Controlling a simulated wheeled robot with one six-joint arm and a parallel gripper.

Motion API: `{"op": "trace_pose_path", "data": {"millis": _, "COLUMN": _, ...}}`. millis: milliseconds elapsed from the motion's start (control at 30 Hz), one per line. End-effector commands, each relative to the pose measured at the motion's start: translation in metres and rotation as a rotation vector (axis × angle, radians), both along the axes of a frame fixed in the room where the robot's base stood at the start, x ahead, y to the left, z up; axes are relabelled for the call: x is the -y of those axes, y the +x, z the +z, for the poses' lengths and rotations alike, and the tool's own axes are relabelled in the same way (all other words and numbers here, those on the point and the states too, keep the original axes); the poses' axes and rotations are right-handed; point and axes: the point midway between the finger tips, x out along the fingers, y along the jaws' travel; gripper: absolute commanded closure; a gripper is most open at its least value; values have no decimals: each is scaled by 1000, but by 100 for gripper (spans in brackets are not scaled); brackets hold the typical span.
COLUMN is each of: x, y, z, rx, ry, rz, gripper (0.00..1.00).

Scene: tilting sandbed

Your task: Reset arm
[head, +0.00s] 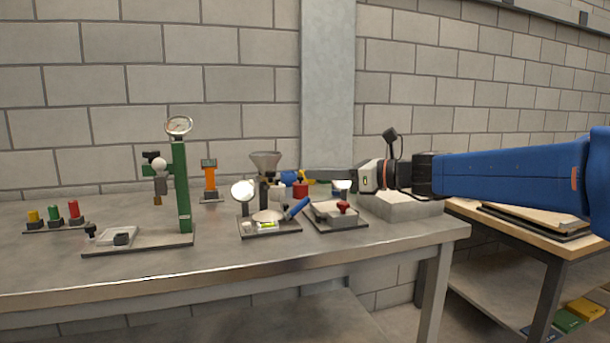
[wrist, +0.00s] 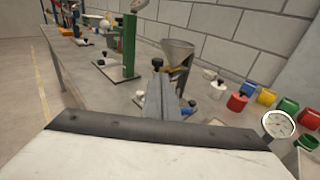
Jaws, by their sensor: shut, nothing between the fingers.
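My gripper (head: 312,174) is held out to the left over the right part of the grey workbench (head: 130,285), at the end of my blue arm. In the wrist view its fingers (wrist: 157,66) show as one narrow grey bar, shut together with nothing between them. In the head view the fingers are seen side-on, above the small bench devices and apart from them as far as I can tell. The pale gripper body fills the bottom of the wrist view and hides what lies under it.
A green press stand with a gauge (head: 182,180) stands at the left. A metal funnel (head: 265,160) and a device with a red knob (head: 343,206) stand near my gripper. A second table (head: 462,207) is at the right. The bench front is clear.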

Motion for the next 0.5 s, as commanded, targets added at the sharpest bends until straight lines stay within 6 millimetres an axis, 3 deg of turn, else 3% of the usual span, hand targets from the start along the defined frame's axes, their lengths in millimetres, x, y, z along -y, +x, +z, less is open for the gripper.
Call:
{"op": "trace_pose_path", "data": {"millis": 200, "x": 29, "y": -15, "z": 3, "rx": 0, "ry": 0, "rz": -3, "gripper": 100}}
{"op": "trace_pose_path", "data": {"millis": 500, "x": 46, "y": -26, "z": 3, "rx": 2, "ry": -7, "rz": -1, "gripper": 100}}
